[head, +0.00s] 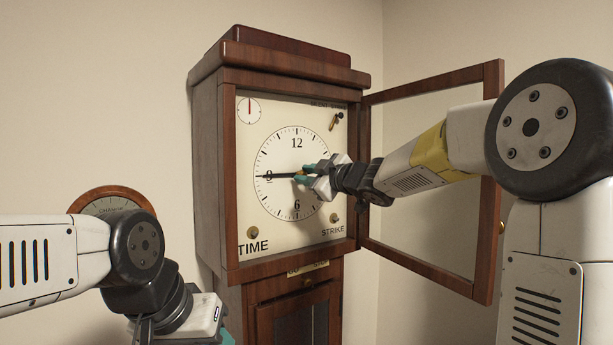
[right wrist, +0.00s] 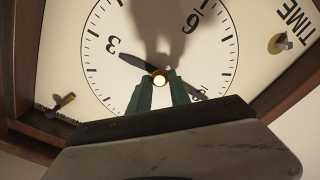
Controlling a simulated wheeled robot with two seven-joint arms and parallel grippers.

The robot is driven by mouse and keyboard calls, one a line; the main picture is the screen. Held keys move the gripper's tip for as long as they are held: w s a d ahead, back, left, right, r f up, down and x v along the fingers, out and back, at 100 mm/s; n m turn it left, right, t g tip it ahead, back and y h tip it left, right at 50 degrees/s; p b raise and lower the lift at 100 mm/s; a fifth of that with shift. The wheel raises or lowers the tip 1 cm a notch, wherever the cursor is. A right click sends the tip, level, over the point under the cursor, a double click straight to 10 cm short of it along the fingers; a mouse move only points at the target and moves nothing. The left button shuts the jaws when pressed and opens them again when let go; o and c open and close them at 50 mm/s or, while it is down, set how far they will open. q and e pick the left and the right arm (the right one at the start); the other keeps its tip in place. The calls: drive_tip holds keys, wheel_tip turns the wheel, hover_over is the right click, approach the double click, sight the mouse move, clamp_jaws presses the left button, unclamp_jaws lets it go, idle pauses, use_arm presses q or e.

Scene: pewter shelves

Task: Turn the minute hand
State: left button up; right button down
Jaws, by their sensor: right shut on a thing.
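The tall wooden clock (head: 212,150) stands against the wall. Its white dial (head: 285,145) faces me. The black minute hand (head: 274,176) points left to the 9; a thin part of it shows beyond the finger in the right wrist view (right wrist: 194,90). The short dark hour hand (right wrist: 135,61) points near the 3. My right gripper (head: 300,176) is at the dial's centre. Its teal fingers (right wrist: 160,84) are shut on the minute hand at its brass centre knob (right wrist: 160,80). My left gripper (head: 219,338) is low at the bottom edge, mostly out of frame.
The glazed clock door (head: 490,215) is swung open to the right, behind my right arm. A small upper-left dial (head: 249,110), a brass lever (head: 335,121) and TIME (head: 253,232) and STRIKE (head: 334,218) posts surround the main dial. A round wooden wall dial (head: 141,197) hangs left.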

drive_tip(key=shift+m, duration=0.4)
drive_tip(key=m, duration=0.4)
drive_tip(key=shift+m, duration=0.4)
drive_tip(key=m, duration=0.5)
drive_tip(key=shift+w+d+m, duration=0.1)
drive_tip(key=shift+m, duration=0.2)
drive_tip(key=c, duration=1.2)
unclamp_jaws()
